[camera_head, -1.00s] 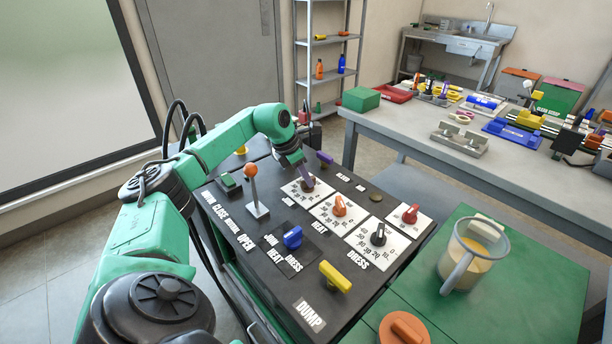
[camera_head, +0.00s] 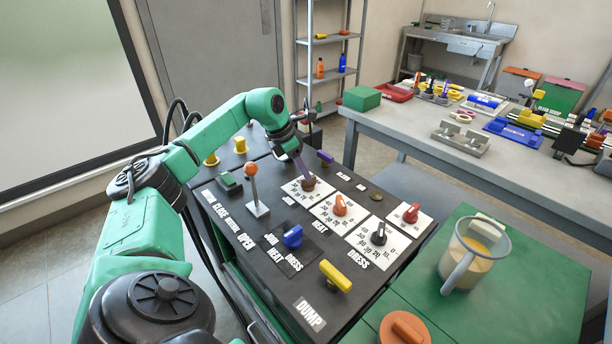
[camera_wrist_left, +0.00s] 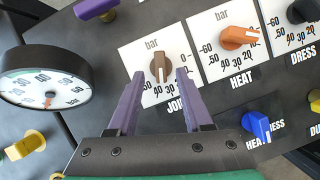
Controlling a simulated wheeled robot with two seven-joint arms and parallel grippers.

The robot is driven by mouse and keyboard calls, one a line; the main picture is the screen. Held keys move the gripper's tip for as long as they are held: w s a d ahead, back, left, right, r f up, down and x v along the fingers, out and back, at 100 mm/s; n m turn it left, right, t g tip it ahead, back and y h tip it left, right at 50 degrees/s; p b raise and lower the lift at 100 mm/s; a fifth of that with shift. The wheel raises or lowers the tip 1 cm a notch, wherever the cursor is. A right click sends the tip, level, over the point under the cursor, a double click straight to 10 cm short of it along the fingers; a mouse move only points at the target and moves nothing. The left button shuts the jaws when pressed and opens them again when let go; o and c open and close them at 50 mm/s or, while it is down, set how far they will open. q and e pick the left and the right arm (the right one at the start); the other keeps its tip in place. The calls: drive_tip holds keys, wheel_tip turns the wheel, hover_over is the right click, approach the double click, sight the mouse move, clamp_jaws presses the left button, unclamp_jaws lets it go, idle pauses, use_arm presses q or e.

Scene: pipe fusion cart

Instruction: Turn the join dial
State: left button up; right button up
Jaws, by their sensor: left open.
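The join dial (camera_head: 308,184) is a brown knob on a white scale plate on the dark cart panel. In the left wrist view the brown knob (camera_wrist_left: 160,67) sits above the word JOIN, its pointer roughly along the picture's vertical. My left gripper (camera_head: 304,172) has purple fingers and comes down over the dial from the upper left. In the left wrist view the open fingers (camera_wrist_left: 160,76) have their tips on either side of the knob, with a gap on each side. I cannot tell how far down they reach. My right gripper is out of view.
The orange heat dial (camera_head: 340,206) and black dress dial (camera_head: 379,235) stand close by. A blue selector (camera_head: 292,237), a yellow dump handle (camera_head: 336,277) and an orange-topped lever (camera_head: 251,172) also stick up. A round gauge (camera_wrist_left: 44,89) is beside the left finger.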

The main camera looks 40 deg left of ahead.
use_arm(q)
drive_tip(key=v, duration=1.1)
drive_tip(key=shift+p, duration=0.35)
drive_tip(key=shift+s, duration=0.15)
